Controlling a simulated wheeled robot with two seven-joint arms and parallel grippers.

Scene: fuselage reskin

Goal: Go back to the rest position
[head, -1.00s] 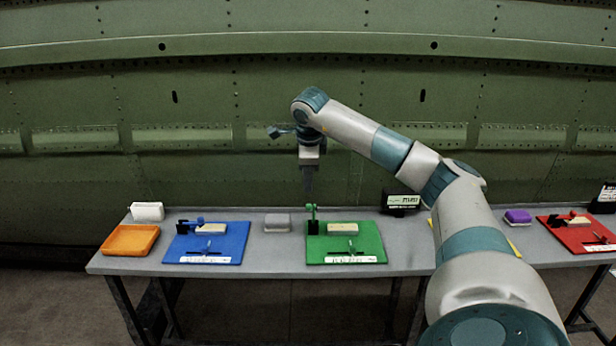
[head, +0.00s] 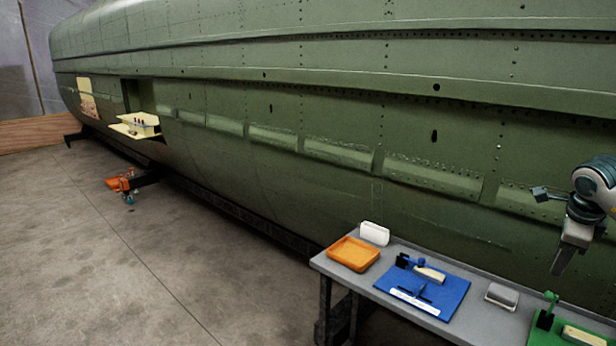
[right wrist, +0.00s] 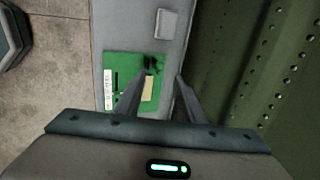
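My right gripper (head: 566,250) hangs at the right edge of the head view, pointing down above the back of the grey table (head: 474,322). In the right wrist view its two fingers (right wrist: 163,84) stand apart with nothing between them. Below them lies the green mat (right wrist: 122,68) with a pale block (right wrist: 148,88) and a small dark-looking fixture (right wrist: 151,64). The green mat (head: 546,339) is cut off at the lower right of the head view. My left gripper is in neither view.
The table also bears an orange tray (head: 354,253), a white holder (head: 375,233), a blue mat (head: 450,296) and a grey block (head: 502,295). The green fuselage (head: 330,110) runs behind it. An orange-and-black stand (head: 125,183) is on the floor at left, where the floor (head: 120,270) is mostly open.

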